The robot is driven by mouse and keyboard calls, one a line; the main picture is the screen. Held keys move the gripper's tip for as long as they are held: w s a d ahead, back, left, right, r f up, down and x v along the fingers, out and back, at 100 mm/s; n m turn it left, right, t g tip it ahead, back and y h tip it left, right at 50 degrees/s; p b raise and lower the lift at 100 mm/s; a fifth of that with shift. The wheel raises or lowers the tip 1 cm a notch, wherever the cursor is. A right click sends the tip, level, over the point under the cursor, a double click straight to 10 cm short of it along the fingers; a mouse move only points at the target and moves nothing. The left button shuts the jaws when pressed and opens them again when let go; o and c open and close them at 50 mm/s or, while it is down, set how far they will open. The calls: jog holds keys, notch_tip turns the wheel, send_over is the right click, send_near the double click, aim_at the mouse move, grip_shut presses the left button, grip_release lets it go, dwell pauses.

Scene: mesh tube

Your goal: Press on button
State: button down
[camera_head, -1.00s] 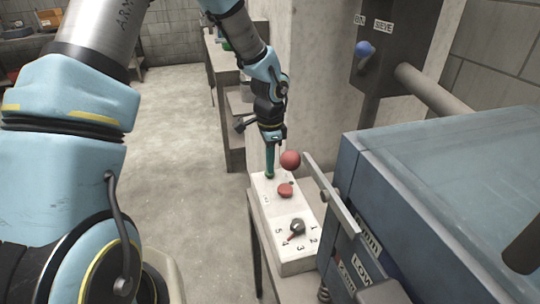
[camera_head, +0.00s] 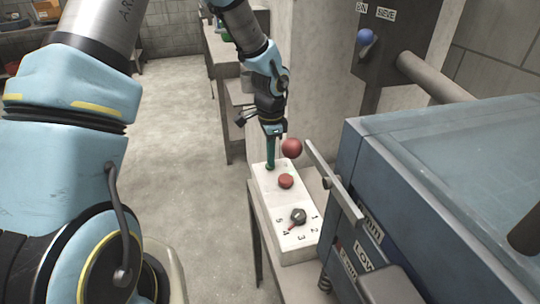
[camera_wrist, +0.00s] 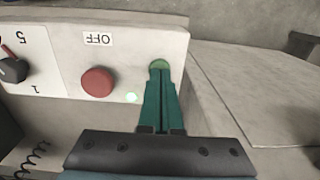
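The white control box (camera_head: 268,196) stands on a narrow stand beside the blue machine. It carries a red button (camera_head: 286,181) and a dial with numbers. In the wrist view the red button (camera_wrist: 97,82) sits below an OFF label (camera_wrist: 97,40). A round green button (camera_wrist: 159,64) is at the box's end, partly covered by my fingertips. My gripper (camera_head: 270,166) points down at that end of the box. In the wrist view its green fingers (camera_wrist: 160,82) are together with nothing between them, their tips at the green button. I cannot tell whether they press it.
The blue machine (camera_head: 440,190) fills the right side, with a lever bar (camera_head: 333,182) and red ball knob (camera_head: 291,148) close to my gripper. A wall panel with a blue knob (camera_head: 364,38) is behind. The floor to the left is open.

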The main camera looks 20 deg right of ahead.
notch_tip(320, 180, up, 14)
jog(key=shift+p, duration=0.4)
jog(key=shift+f, duration=0.15)
dwell(0.6)
